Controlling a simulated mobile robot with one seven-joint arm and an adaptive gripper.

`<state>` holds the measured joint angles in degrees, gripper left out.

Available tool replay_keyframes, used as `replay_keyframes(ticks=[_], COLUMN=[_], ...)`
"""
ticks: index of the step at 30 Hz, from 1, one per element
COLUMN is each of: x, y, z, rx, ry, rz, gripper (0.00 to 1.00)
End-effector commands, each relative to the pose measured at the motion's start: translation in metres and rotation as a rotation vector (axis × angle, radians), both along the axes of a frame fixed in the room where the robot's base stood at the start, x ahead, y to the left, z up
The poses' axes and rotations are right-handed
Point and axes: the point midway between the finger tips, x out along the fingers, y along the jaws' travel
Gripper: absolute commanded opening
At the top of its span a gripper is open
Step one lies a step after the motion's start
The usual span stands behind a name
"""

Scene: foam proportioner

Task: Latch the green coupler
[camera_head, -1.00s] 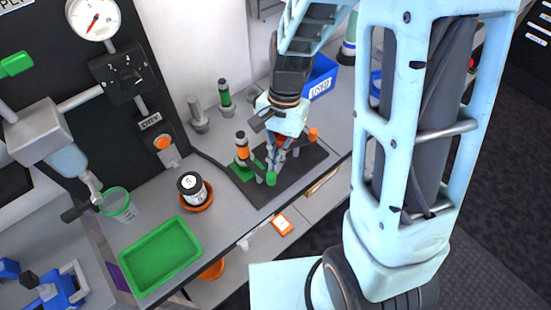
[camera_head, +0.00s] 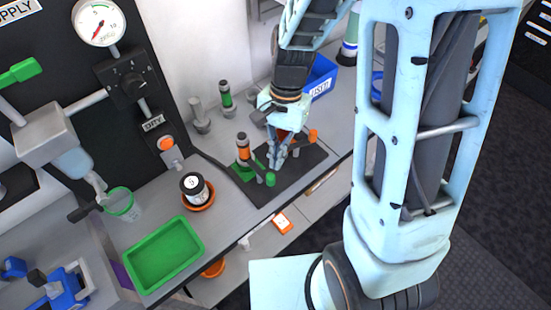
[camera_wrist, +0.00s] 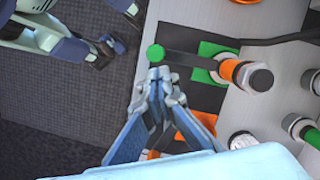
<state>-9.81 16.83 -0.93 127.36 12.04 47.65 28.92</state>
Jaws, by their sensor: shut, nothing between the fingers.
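The green coupler (camera_head: 242,150) stands on a green plate (camera_wrist: 214,62) on the dark mat. It has an orange band and a metal top, and shows in the wrist view (camera_wrist: 245,75). Its dark lever (camera_wrist: 190,58) sticks out to a green knob (camera_wrist: 155,53). My gripper (camera_wrist: 160,76) is shut and empty, its tips just below the knob in the wrist view. Whether they touch it cannot be told. In the head view my gripper (camera_head: 274,164) is over the mat, just above the knob (camera_head: 270,180).
An orange knob (camera_head: 312,136) and orange part lie behind my gripper on the mat. A spare green-banded fitting (camera_head: 226,95) stands by the wall. The bench's front edge is close.

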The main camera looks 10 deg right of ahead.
Motion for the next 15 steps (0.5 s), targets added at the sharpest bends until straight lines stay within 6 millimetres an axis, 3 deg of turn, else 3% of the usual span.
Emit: replay_keyframes(ticks=[3,15], x=[0.005,0.016], y=[-0.004,-0.013], z=[0.025,0.071], rx=[0.0,-0.001], ry=[-0.002,-0.002], rz=[-0.001,0.001], gripper=[0.0,0.0])
